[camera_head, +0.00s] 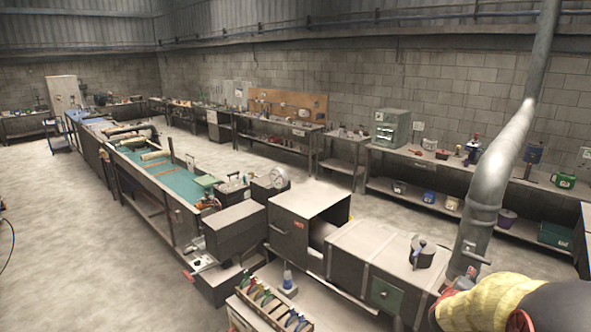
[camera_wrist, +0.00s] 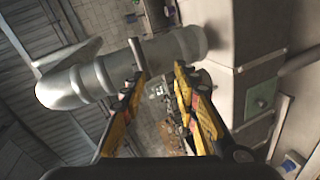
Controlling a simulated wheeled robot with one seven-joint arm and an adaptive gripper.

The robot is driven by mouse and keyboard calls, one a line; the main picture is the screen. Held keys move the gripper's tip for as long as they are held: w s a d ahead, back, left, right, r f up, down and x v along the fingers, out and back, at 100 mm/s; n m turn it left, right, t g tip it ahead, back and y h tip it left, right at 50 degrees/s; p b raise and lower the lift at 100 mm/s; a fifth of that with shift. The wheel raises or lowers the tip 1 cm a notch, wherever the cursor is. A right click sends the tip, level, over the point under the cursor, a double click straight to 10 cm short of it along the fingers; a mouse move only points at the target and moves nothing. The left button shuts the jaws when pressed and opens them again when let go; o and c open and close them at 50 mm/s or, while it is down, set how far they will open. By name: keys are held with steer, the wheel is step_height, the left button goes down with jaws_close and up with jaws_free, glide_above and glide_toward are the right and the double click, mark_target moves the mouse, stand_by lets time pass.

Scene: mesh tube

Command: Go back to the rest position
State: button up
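My gripper (camera_wrist: 160,85) shows in the wrist view, with its two yellow and black fingers apart. Nothing is held between them. The wrist view is tilted strongly. A large grey metal duct (camera_wrist: 88,82) lies beyond the left finger, and a grey cabinet side (camera_wrist: 262,55) with a green panel (camera_wrist: 262,97) is beyond the right finger. I cannot tell how far the fingers are from either. I cannot make out the fingers in the head view.
In the head view, the duct (camera_head: 492,175) rises at the right beside a grey bench cabinet (camera_head: 368,250) with a dark pot (camera_head: 422,253) on top. A long green-topped table (camera_head: 165,175) stretches back left. A tool rack (camera_head: 268,305) is at front. The left floor (camera_head: 60,240) is mostly clear.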

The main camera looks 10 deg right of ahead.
steer(key=s+a+f+m+g+y+b, duration=0.2)
steer(key=s+a+f+m+y, duration=0.15)
steer(key=a+f, duration=0.4)
steer(key=s+a+f+m+g+y+b, duration=0.1)
steer(key=s+a+f+m+y+b, duration=0.25)
steer(key=a, duration=0.65)
steer(key=s+a+f+y+b, duration=0.1)
steer(key=s+a+f+b, duration=0.3)
steer(key=s+a+b, duration=0.2)
steer(key=s+a+f+g+y+b, duration=0.1)
steer(key=s+a+f+b, duration=0.2)
steer(key=s+a+b, duration=0.4)
steer(key=s+a+f+n+y+b, duration=0.1)
steer(key=s+a+f+b, duration=0.3)
steer(key=s+b, duration=0.6)
steer(key=shift+s+a+f+y, duration=0.15)
steer(key=shift+a+f+y, duration=0.15)
steer(key=shift+a, duration=0.85)
